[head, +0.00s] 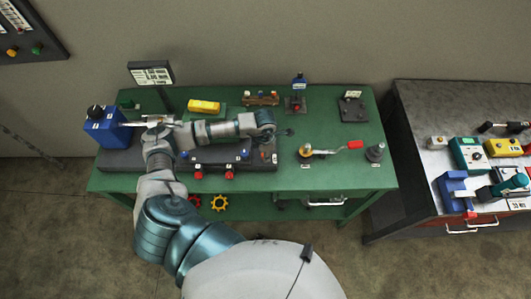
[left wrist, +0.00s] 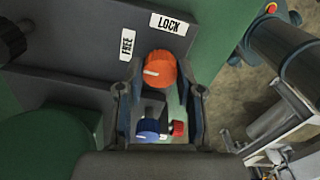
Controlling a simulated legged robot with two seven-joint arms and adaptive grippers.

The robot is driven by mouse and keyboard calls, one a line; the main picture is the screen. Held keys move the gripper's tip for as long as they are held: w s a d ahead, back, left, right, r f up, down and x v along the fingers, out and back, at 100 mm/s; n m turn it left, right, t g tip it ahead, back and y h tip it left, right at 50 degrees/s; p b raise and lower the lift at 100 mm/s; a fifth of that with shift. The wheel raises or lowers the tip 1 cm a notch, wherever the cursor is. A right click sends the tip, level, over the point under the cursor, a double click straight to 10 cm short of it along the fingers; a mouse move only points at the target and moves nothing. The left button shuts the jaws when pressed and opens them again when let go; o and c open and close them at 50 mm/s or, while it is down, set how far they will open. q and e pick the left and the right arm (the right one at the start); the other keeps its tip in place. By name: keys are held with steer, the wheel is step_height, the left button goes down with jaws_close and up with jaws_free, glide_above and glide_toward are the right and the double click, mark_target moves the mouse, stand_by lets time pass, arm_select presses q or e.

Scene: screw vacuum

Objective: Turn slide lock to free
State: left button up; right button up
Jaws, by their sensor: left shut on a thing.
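An orange round knob (left wrist: 160,69) with a white line mark shows in the left wrist view, on a dark panel. The white mark lies toward the left side of the knob. A FREE label (left wrist: 127,43) is to its upper left and a LOCK label (left wrist: 168,23) is above it. My left gripper (left wrist: 161,80) is shut on the orange knob, one finger on each side. In the head view, my left gripper (head: 267,148) points down at the right end of the dark panel (head: 205,160), largely hidden by its wrist.
A blue knob (left wrist: 149,130) and a red knob (left wrist: 179,129) show between the fingers. On the green table (head: 335,182) stand a blue box (head: 115,130), a yellow block (head: 204,106) and a red-handled lever (head: 354,145). A second bench (head: 415,130) stands at right.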

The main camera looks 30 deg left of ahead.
arm_select(q)
steer(key=shift+w+a+n, duration=0.1)
steer(key=shift+a+n, duration=0.05)
steer(key=shift+n, duration=0.15)
steer(key=o, duration=1.2)
steer(key=shift+c, duration=0.2)
steer(key=shift+r, duration=0.1)
step_height(320, 180, up, 12)
steer(key=shift+a+f, duration=0.1)
steer(key=shift+f, duration=0.1)
